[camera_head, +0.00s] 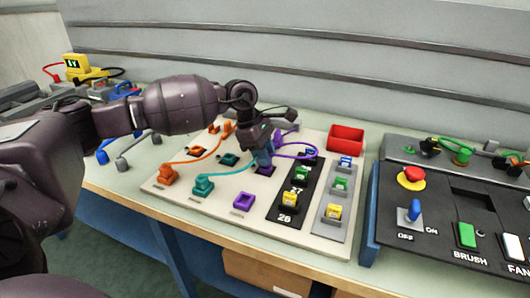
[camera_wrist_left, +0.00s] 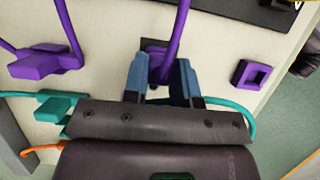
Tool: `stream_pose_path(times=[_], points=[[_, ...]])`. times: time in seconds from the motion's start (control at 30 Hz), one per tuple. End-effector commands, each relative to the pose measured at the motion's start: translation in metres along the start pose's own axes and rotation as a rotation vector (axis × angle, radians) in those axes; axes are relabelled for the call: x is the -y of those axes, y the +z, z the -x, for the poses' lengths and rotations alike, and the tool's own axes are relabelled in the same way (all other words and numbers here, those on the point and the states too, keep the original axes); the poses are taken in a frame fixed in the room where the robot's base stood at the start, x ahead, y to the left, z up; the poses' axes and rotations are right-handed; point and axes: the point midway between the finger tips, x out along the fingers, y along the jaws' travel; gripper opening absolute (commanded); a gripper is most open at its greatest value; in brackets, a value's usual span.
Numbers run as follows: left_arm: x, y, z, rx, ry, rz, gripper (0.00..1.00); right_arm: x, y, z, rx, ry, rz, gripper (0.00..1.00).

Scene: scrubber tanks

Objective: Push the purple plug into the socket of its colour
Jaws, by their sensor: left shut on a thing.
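My left gripper (camera_head: 264,158) points down at the board (camera_head: 222,222) and is shut on the purple plug (camera_head: 266,171). In the left wrist view its two blue-grey fingers stand on either side of the purple plug (camera_wrist_left: 160,66), whose cable rises from it. The plug is over a dark square pad (camera_wrist_left: 150,44); whether it touches the pad is hidden. The empty square purple socket (camera_head: 244,202) lies nearer the front edge of the board, and to the right in the left wrist view (camera_wrist_left: 252,75). My right gripper is not in view.
An orange plug (camera_head: 168,174) and a teal plug (camera_head: 203,186) stand left of the purple socket, with cables across the board. A black strip with a yellow block (camera_head: 289,200) lies to the right. A red bin (camera_head: 346,139) stands behind.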

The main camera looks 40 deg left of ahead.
Motion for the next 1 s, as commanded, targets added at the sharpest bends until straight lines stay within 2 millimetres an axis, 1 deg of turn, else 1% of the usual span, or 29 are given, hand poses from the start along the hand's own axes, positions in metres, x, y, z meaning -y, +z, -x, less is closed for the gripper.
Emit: stream_pose_path(times=[0.03, 0.1, 0.13, 0.3, 0.5, 0.67, 1.0], points=[[0.0007, -0.0021, -0.0041, -0.002, -0.004, 0.002, 0.02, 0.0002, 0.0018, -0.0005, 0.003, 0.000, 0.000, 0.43], [0.0008, -0.0029, -0.0059, -0.002, -0.005, 0.002, 0.02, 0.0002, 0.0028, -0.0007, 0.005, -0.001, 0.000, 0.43], [0.0008, -0.0027, -0.0055, -0.002, -0.004, 0.002, 0.29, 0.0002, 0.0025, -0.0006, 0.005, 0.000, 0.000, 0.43], [0.0006, -0.0023, -0.0047, -0.002, -0.004, 0.001, 0.55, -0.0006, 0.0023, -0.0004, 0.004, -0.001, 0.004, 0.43], [0.0005, -0.0021, -0.0042, -0.002, -0.003, 0.001, 0.55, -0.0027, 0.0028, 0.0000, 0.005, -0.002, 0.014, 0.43], [0.0005, -0.0020, -0.0041, -0.002, -0.003, 0.001, 0.80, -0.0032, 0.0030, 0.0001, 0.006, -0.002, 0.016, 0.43], [0.0005, -0.0020, -0.0039, -0.002, -0.003, 0.001, 0.81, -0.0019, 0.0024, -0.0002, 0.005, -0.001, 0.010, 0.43]])
